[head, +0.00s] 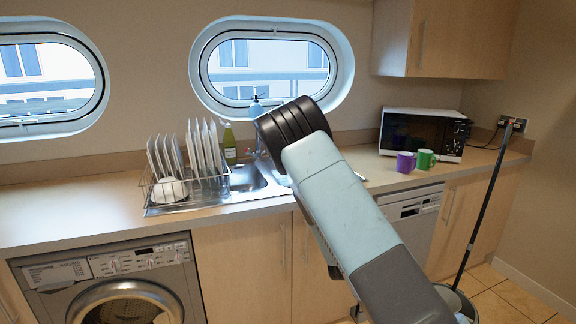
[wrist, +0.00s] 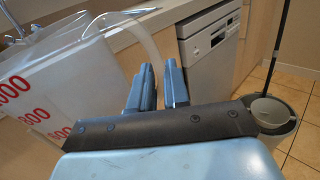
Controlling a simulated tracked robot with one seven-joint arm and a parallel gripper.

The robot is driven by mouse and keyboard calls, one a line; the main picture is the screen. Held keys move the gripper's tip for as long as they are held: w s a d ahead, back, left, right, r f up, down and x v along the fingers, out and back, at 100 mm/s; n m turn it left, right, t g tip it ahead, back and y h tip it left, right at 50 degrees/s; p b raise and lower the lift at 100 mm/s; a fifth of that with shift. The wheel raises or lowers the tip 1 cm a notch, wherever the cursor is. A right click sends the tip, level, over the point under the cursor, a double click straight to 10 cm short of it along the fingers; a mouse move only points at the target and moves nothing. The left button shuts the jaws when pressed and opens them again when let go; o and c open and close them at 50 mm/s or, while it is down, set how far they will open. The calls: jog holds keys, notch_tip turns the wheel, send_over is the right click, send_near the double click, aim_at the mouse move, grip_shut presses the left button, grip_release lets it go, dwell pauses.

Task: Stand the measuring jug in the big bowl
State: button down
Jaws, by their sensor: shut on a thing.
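The measuring jug (wrist: 85,72) is clear, with red numbers on its side, and fills the left of the wrist view. Its curved, see-through handle (wrist: 152,48) runs down to my gripper (wrist: 160,82), which is shut on it. The jug looks tilted in this view. I cannot make out a big bowl for certain; a small white rounded dish (head: 170,190) sits at the front of the dish rack.
The dish rack (head: 186,192) with white plates stands left of the sink (head: 245,180). Purple (head: 405,162) and green (head: 426,160) mugs stand by the microwave (head: 420,132). A bucket (wrist: 270,114) with a mop stands on the floor at right. The left counter is clear.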

jog(key=shift+n+y, duration=0.4)
jog(key=shift+y, duration=0.2)
jog(key=r, duration=0.5)
jog(key=shift+w+d, duration=0.15)
jog(key=shift+d, duration=0.05)
jog(key=shift+f, duration=0.1)
